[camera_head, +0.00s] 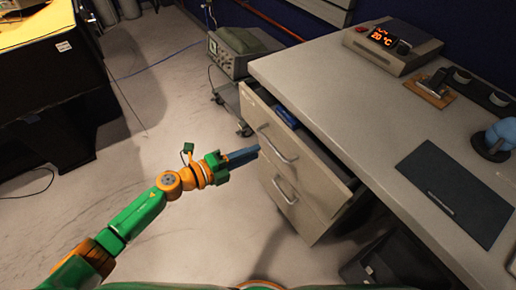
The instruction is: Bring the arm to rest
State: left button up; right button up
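My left arm (140,212) comes in from the lower left, green and orange. My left gripper (242,156) is at its end, with dark blue-grey fingers pointing right toward the drawer cabinet (310,205). The fingertips are close to the top drawer's handle (277,146) in the picture; I cannot tell if they touch it. The fingers look close together, but whether they are open or shut is unclear. The top drawer (318,152) stands partly open, with a blue object (286,116) inside. My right gripper is not in view.
A desk (345,85) on the right bears a hot plate reading 20 °C (391,45), a wooden block with a dark item (430,90), a dark mat (457,190) and a blue device (500,135). A wheeled cart with an instrument (240,50) stands behind. Floor (170,115) beside my arm is clear.

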pick_arm(q)
jog(key=s+a+f+n+y+p, duration=0.1)
jog(key=s+a+f+n+y, duration=0.35)
jog(key=a+f+n, duration=0.4)
jog(key=s+a+f+n+y, duration=0.3)
jog(key=a+f+n+y, duration=0.25)
jog(key=f+n, duration=0.6)
jog(key=s+f+n+g+y, duration=0.1)
jog(key=s+f, duration=0.3)
jog(key=s, duration=0.5)
jog(key=s+a+f+n+g+y, duration=0.1)
jog(key=s+f+n+g, duration=0.2)
jog(key=s, duration=0.7)
jog(key=s+a+f+n+g+y, duration=0.1)
jog(key=s+f+n+g, duration=0.1)
jog(key=s+f, duration=0.4)
jog(key=s+g, duration=0.1)
jog(key=s, duration=0.2)
jog(key=shift+s+n+g+p, duration=0.35)
jog(key=shift+n+g+p, duration=0.05)
